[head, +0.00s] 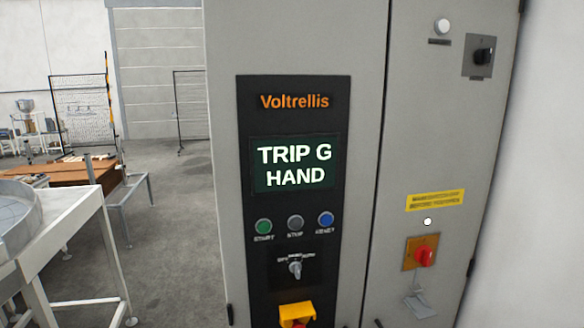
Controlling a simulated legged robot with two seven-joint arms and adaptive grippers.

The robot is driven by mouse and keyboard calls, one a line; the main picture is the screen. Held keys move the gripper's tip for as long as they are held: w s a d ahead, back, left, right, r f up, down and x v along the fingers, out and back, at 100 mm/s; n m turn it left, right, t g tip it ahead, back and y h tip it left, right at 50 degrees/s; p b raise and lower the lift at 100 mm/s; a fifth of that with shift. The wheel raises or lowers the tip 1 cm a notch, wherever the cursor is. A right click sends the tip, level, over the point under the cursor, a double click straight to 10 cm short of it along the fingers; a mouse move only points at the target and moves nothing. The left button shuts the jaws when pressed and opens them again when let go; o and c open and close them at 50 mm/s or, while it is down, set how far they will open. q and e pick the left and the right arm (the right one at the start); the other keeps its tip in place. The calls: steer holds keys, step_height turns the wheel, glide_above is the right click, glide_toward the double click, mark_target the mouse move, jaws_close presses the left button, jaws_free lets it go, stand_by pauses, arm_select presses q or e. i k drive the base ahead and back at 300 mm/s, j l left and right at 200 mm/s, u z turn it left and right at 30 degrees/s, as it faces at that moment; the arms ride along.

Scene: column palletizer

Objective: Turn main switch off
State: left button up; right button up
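A grey control cabinet (300,40) fills the middle and right of the head view. On its right door is a red rotary switch (425,256) on an orange-yellow plate, likely the main switch; its exact position is hard to read. A yellow warning label (435,200) and a small white lamp (428,222) sit above it. A small grey hasp or tag (419,304) hangs below it. The dark panel on the left door has a screen (294,164) reading "TRIP G HAND". Neither of my grippers is in view.
Green (264,226), grey (295,223) and blue (326,220) buttons sit above a selector knob (295,268). A yellow-shrouded red button (297,315) is below. A black rotary switch (483,56) is upper right. A white-framed table (75,225) stands left; floor between is clear.

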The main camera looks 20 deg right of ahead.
mark_target(422, 256)
steer(key=z, duration=1.4)
